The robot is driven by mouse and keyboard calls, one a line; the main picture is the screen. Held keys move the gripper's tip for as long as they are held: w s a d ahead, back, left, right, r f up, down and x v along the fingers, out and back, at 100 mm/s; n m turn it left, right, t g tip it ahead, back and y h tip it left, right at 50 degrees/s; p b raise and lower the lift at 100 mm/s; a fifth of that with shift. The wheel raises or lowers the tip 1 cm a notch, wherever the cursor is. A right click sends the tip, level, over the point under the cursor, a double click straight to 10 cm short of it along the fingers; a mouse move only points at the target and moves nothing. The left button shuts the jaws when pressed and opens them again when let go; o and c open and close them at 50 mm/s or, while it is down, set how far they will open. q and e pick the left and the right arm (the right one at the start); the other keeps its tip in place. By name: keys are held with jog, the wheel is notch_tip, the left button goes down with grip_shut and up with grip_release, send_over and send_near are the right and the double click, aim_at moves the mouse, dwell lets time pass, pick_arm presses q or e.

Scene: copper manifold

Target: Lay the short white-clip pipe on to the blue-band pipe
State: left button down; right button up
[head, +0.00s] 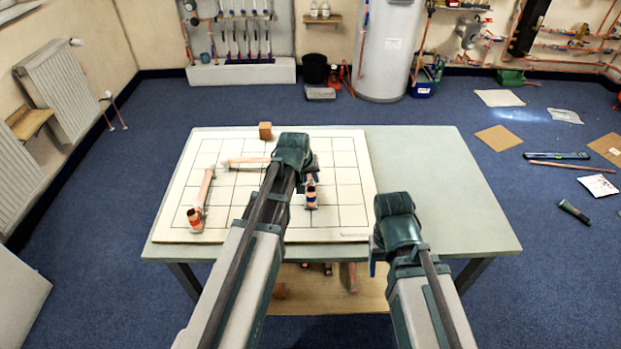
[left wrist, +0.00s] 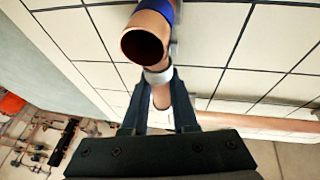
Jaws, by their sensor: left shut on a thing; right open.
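The blue-band pipe (head: 311,198) stands out at the middle right of the white gridded board. In the left wrist view its open copper end and blue band (left wrist: 167,8) show at the top. My left gripper (left wrist: 158,90) is shut on the short white-clip pipe (left wrist: 158,76), a copper piece with a pale ring, between its two fingers. The held piece lines up in this view just below the blue-band pipe's open end; I cannot tell whether they touch. In the head view my left gripper (head: 299,160) covers the held piece. My right gripper (head: 382,250) is at the table's front, its fingers mostly hidden.
The board (head: 345,222) lies on a grey-green table (head: 440,180). The table's right side is clear.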

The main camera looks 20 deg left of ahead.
aim_at(311, 176)
pick_arm(q)
jog(key=shift+f+b, duration=0.3)
jog(key=c, duration=0.6)
grip_release()
notch_tip(311, 176, up, 9)
jog(key=p, duration=0.9)
